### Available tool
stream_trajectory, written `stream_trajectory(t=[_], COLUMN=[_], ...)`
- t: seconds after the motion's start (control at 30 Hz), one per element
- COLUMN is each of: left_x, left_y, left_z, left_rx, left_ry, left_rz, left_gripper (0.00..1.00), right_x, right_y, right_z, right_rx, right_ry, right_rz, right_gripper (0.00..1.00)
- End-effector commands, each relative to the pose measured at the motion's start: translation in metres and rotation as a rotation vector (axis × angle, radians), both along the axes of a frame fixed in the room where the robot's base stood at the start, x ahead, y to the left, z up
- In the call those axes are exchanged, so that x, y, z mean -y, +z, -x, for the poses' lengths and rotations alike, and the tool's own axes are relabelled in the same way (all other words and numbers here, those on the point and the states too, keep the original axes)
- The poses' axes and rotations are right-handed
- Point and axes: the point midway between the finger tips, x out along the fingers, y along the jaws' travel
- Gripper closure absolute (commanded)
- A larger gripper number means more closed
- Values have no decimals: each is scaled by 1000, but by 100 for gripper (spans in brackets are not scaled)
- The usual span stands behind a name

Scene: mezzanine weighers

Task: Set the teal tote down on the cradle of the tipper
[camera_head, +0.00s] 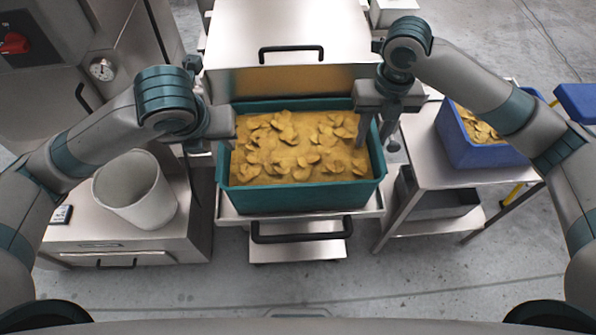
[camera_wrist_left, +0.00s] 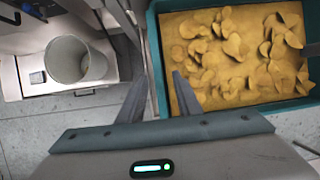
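The teal tote (camera_head: 300,198), full of yellow-brown chips, is level at the tipper, over its steel cradle (camera_head: 228,216); it appears to rest there, though its underside is hidden. My left gripper (camera_head: 218,135) is at the tote's left wall, one finger inside and one outside. In the left wrist view its fingers (camera_wrist_left: 158,88) stand apart around the tote's wall (camera_wrist_left: 154,50), with gaps beside it. My right gripper (camera_head: 377,138) straddles the right wall in the same way, its fingers apart.
A white bin (camera_head: 135,190) stands on a steel cabinet at left. A blue tote (camera_head: 465,145) with chips sits on a steel table at right, with a grey tray (camera_head: 440,205) below. The tipper's steel hood (camera_head: 290,40) is behind the teal tote, and a black handle (camera_head: 310,235) is in front.

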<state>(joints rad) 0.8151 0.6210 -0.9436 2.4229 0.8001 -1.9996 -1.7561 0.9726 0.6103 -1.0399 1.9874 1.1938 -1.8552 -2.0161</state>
Motion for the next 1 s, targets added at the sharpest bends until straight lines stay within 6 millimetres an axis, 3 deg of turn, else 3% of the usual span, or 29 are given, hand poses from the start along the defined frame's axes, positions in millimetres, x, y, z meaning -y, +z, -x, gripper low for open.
stream_trajectory(t=[0.2, 0.63, 1.0], left_x=[0, 0, 0], left_y=[0, 1, 24], left_z=[0, 0, 0], left_rx=[0, 0, 0], left_ry=[0, 0, 0], left_rz=[0, 0, 0], left_gripper=[69, 69, 69], right_x=[0, 1, 1], right_y=[18, 20, 43], right_z=[0, 0, 0], right_rx=[1, 0, 0], right_ry=[1, 1, 0], right_rz=[-1, 0, 0], right_gripper=[71, 71, 71])
